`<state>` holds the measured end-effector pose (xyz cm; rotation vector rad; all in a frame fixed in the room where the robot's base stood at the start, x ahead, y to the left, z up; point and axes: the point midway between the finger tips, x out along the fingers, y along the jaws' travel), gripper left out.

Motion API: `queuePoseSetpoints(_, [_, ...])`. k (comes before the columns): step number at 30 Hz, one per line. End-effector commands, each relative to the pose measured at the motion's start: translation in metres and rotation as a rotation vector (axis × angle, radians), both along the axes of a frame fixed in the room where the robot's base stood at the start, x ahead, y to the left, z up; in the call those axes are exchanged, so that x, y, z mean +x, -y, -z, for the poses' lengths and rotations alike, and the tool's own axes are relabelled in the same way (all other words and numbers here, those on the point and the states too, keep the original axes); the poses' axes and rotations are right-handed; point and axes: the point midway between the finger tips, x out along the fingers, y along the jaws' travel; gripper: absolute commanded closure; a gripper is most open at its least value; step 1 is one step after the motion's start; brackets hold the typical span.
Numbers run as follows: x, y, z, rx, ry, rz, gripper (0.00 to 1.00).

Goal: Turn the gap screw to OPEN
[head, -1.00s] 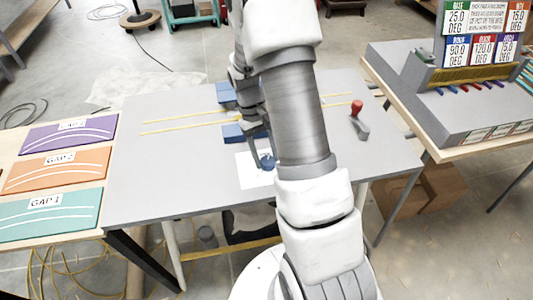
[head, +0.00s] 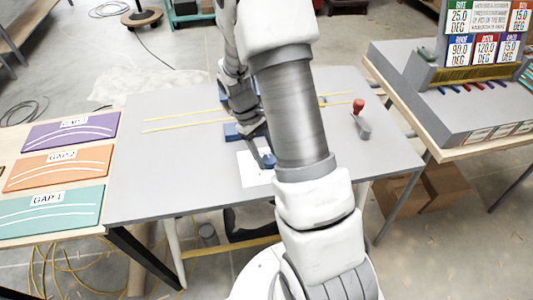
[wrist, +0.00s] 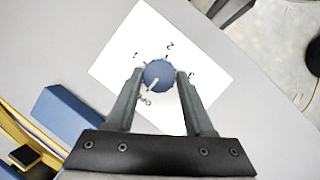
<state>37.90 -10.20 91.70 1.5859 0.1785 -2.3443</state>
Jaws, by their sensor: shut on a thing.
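The gap screw is a round blue knob (wrist: 158,76) on a white card (wrist: 115,58) marked 1, 2, 3 and OPEN. Its white pointer line points down-left in the wrist view, toward the OPEN lettering, whose end is partly hidden by a finger. My gripper (wrist: 159,75) has one finger on each side of the knob and is shut on it. In the head view the knob (head: 269,160) shows beside my arm, on the card (head: 252,172), with my gripper (head: 266,153) at it.
Blue blocks (wrist: 75,118) and yellow rails (head: 185,126) lie behind the card on the grey table (head: 150,180). A red-topped lever (head: 359,106) stands to the right. Gap 1, 2 and 3 boards are at left. The table's front left is clear.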

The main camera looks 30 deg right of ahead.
Motion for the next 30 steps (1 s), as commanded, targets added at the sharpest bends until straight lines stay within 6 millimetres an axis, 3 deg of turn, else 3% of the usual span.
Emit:
queuePoseSetpoints(5, [0.0,0.0,0.0,-0.001,0.0,-0.001,1.0])
queuePoseSetpoints(6, [0.0,0.0,0.0,-0.001,0.0,-0.001,0.4])
queuePoseSetpoints(10, [0.0,0.0,0.0,0.0,0.0,-0.001,0.17])
queuePoseSetpoints(22, [0.003,-0.001,-0.007,0.0,0.002,-0.001,0.17])
queuePoseSetpoints(30, [0.022,-0.011,-0.058,0.0,0.005,-0.001,0.17])
